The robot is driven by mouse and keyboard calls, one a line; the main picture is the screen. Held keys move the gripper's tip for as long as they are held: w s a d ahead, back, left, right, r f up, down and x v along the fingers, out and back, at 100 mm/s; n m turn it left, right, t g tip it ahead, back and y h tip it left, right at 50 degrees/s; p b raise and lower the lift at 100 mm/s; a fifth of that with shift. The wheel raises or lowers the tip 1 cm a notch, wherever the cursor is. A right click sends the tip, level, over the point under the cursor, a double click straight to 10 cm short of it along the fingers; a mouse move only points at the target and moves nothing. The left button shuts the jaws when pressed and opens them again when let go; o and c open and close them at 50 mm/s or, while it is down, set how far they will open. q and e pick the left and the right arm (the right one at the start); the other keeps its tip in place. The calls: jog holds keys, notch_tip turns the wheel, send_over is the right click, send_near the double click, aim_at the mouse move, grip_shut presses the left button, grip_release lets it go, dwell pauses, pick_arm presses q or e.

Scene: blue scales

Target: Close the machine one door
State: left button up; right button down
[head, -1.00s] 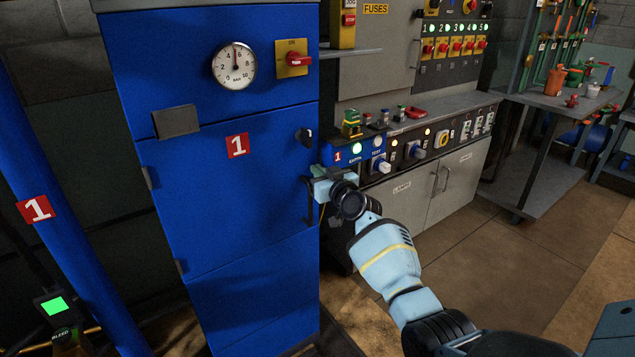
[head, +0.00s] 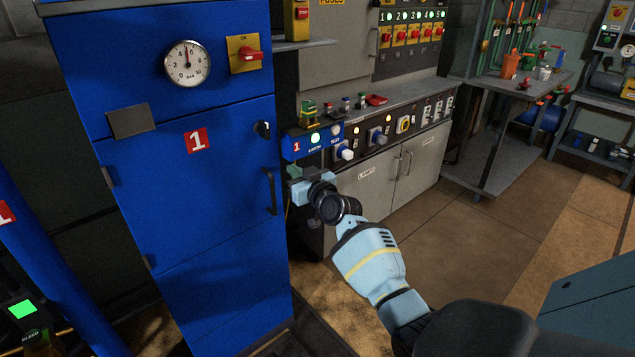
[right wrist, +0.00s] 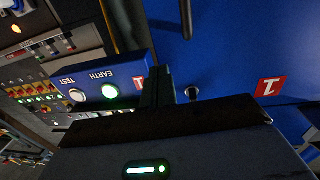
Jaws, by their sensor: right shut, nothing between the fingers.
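The machine one cabinet is tall and blue, and its door (head: 195,190) carries a red label "1" (head: 197,140). The door looks flush with the cabinet front in the head view. It has a dark vertical handle (head: 272,190) on its right edge and a small black knob (head: 262,129) above that. My right gripper (head: 293,182) is shut and empty, just right of the handle and apart from it in the picture. In the right wrist view, its fingers (right wrist: 160,88) show before the blue door (right wrist: 225,45) and the black knob (right wrist: 193,92). My left gripper is not in view.
A blue earth/test box (head: 313,142) juts out right of the cabinet, close above my right gripper. Behind it stand a grey lamps cupboard (head: 375,190) and a switch counter. A blue post (head: 40,260) stands at left. The floor at right is clear.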

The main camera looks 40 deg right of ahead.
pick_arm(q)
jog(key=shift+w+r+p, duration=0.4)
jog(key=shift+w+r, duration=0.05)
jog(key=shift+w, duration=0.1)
pick_arm(e)
jog(key=s, duration=0.7)
jog(key=shift+a, duration=0.15)
jog(key=shift+w+f, duration=0.1)
jog(key=shift+f, duration=0.05)
